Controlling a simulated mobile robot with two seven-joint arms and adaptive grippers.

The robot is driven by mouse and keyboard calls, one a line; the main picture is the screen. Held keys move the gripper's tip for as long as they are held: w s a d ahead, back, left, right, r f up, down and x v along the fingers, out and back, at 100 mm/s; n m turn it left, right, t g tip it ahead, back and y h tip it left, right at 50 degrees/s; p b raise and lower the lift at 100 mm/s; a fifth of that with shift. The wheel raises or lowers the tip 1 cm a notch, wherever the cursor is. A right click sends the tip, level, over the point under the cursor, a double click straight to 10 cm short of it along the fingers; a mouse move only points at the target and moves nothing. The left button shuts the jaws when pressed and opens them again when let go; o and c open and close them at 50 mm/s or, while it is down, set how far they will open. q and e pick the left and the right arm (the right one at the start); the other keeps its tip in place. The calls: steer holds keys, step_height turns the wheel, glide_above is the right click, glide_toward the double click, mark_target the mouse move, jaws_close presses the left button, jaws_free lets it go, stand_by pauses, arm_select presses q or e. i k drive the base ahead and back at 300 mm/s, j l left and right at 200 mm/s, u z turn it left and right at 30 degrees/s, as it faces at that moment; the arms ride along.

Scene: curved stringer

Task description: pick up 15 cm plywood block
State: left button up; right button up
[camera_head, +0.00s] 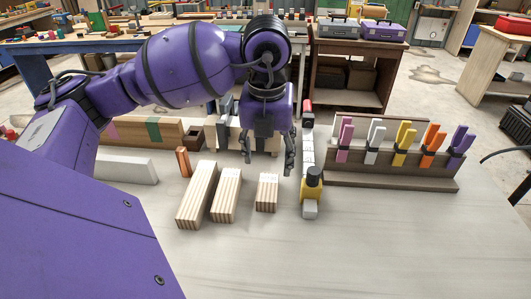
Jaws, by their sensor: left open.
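Three striped plywood blocks lie side by side on the pale worktable (350,240): a long one (197,195) on the left, a medium one (226,193) in the middle and a short one (267,192) on the right. Markings on them are too small to read, so I cannot tell which is 15 cm. My left gripper (268,150) points down with its fingers apart and empty. In the picture it is just above the short block's far end, apart from it. My right gripper is not in view.
A wooden rack (390,182) with coloured clamps stands at the right. A yellow and black tool (312,185) stands right of the short block. A white bar (125,168) and a copper-coloured piece (183,162) lie left. The front of the table is clear.

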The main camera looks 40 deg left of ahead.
mark_target(223, 207)
steer(key=u, duration=1.4)
steer(key=j+z, duration=0.2)
steer(key=z, duration=0.25)
steer(key=k+j+z, duration=0.1)
steer(key=z, duration=0.4)
steer(key=k+j+z, duration=0.1)
steer(key=z, duration=0.35)
steer(key=j, duration=0.1)
